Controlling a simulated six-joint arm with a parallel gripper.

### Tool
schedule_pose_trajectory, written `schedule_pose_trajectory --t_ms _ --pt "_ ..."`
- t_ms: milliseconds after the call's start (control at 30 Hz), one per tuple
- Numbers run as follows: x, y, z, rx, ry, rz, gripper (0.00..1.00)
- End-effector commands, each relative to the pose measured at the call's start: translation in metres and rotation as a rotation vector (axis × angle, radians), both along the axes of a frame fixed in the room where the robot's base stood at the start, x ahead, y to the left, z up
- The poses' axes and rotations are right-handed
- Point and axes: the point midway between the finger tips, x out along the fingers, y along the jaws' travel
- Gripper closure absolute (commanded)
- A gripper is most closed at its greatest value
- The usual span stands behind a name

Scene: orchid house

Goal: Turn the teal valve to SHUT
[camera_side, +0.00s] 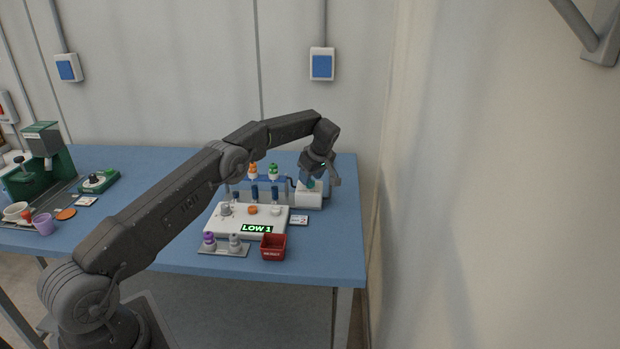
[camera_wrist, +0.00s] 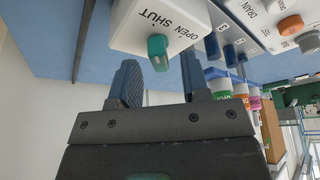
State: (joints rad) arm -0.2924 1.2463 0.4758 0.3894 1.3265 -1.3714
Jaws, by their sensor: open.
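The teal valve (camera_wrist: 158,52) is a short lever on a white box (camera_wrist: 130,27) with the printed words OPEN and SHUT. I cannot tell which word the lever points to. In the side view, the white box (camera_side: 309,199) stands at the right part of the blue table, with a little teal showing under my gripper. My gripper (camera_wrist: 158,66) is open in the wrist view, its two dark fingers apart with the lever lying ahead between them. No contact shows. In the side view, my gripper (camera_side: 322,172) hangs just above the box and hides part of it.
Left of the box, a rack holds orange-capped (camera_side: 253,171) and green-capped (camera_side: 273,171) bottles. In front are a white panel (camera_side: 222,222) with knobs and a LOW 1 display, a small tray (camera_side: 224,251) and a red bin (camera_side: 274,247). The table's right edge is close by.

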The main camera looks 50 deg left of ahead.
Motion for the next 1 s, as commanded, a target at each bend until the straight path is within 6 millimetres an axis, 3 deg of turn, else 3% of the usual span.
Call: schedule_pose_trajectory --t_ms 467,700,1000 --pt "0.001 -0.040 0.096 0.000 -0.005 -0.001 0.57" --pt "0.001 -0.048 0.114 0.000 -0.002 0.000 0.57" --pt "0.001 -0.049 0.117 -0.001 -0.001 0.000 0.57"
